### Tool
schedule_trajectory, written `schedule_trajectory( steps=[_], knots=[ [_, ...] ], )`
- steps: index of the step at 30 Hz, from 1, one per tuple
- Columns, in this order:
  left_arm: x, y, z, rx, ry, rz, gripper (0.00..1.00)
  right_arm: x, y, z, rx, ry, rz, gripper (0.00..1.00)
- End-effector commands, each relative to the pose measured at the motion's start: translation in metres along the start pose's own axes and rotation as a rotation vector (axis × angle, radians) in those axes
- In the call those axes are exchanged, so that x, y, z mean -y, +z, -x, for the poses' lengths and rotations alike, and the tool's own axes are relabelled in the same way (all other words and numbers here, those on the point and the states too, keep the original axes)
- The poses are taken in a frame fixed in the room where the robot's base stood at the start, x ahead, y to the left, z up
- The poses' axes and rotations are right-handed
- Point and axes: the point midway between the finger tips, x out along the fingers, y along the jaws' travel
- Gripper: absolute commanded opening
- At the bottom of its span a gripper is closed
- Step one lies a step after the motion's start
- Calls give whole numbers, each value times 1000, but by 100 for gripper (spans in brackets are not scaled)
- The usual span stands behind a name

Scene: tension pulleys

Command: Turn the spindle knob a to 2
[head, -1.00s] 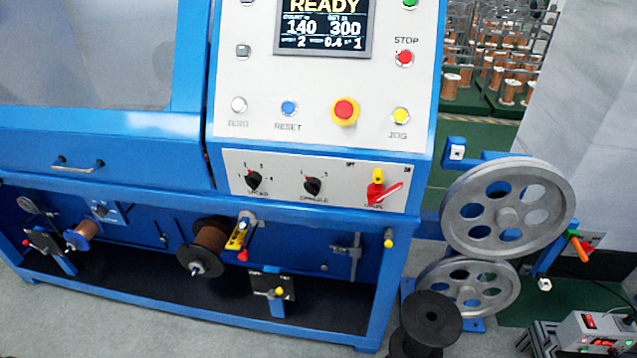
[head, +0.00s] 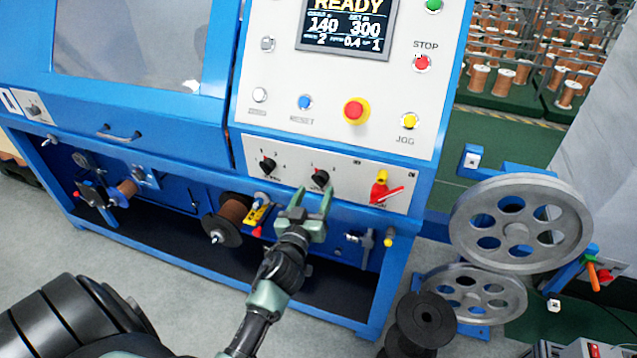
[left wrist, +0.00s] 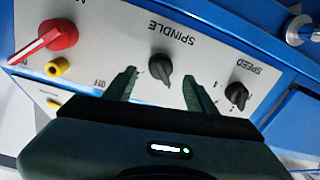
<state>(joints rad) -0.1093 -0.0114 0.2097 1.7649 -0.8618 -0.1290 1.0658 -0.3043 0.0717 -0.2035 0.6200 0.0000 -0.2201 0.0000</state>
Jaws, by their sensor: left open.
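The spindle knob (head: 320,178) is a small black knob on the white lower panel strip, between the speed knob and the red main switch. It also shows in the left wrist view (left wrist: 160,66) below the printed word SPINDLE, which appears upside down. My left gripper (head: 313,198) is open, just in front of and slightly below the knob in the head view. In the left wrist view its two green fingers (left wrist: 161,88) stand on either side of the knob, apart from it. The knob's exact setting is too small to read. My right gripper is not in view.
The black speed knob (head: 268,166) sits left of the spindle knob, and the red main switch (head: 385,193) sits to its right. Above are the red stop mushroom (head: 356,111) and the display (head: 348,27), reading READY. A spool (head: 230,212) hangs below the panel.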

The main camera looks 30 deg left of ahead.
Motion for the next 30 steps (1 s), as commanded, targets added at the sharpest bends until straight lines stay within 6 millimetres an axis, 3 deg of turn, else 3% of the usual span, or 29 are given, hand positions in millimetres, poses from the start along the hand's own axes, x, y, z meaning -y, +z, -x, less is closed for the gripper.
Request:
schedule_trajectory(
  steps=[7, 18, 20, 24, 30],
  knots=[
    [0, -1, -34, 0, 0, -1, 56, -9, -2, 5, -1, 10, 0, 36],
    [0, 1, -42, 2, 0, 0, 56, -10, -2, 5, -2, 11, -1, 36],
    [0, 1, -42, 2, 0, -1, 42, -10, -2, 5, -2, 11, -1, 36],
    [0, 1, -42, 2, 0, -1, 3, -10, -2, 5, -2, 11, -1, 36],
    [0, 1, -41, 1, 0, -7, 0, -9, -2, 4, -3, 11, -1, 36]
  ],
)
